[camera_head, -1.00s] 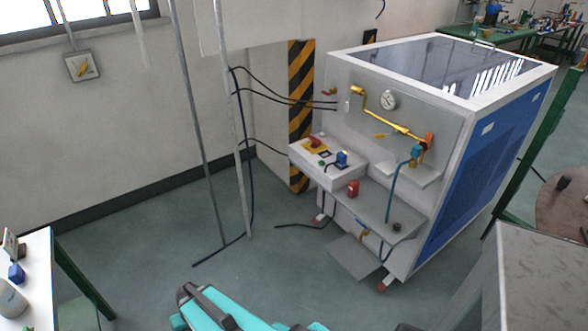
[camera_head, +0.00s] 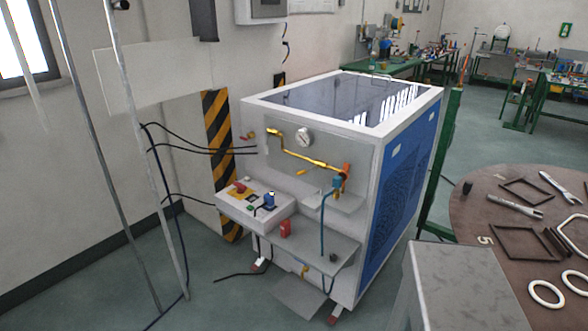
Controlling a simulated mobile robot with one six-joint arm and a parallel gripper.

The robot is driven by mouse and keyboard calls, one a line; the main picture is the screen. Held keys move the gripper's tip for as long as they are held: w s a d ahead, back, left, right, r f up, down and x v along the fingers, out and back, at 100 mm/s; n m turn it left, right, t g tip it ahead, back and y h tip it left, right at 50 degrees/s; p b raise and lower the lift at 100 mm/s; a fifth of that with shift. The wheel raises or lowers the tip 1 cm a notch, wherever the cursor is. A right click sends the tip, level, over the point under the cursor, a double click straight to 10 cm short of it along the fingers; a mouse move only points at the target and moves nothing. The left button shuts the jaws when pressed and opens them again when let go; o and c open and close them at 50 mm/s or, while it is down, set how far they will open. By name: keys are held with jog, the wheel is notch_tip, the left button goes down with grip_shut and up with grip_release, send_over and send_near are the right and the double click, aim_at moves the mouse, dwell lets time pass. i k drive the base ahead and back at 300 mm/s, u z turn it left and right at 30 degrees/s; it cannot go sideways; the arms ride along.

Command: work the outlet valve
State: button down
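The gas generator (camera_head: 400,170) is a white and blue cabinet with a dark glass top, standing in the middle of the view. An orange-red fitting (camera_head: 346,170) and a blue fitting (camera_head: 337,182) sit at the pipe's right end. A small valve with a red handle (camera_head: 249,136) is at the panel's left edge. I cannot tell which of these is the outlet valve. My gripper is out of view.
A control box (camera_head: 240,208) and a low shelf (camera_head: 310,250) jut from the generator's front. Thin poles (camera_head: 148,160) and black cables stand left. A grey cabinet (camera_head: 455,290) and a round tool table (camera_head: 480,215) are close at right. Floor shows front left.

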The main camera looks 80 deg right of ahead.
aim_at(305, 171)
jog(key=u, duration=0.05)
jog(key=k, duration=1)
jog(key=z, duration=0.6)
jog(key=i, duration=1.15)
jog(key=u, duration=0.4)
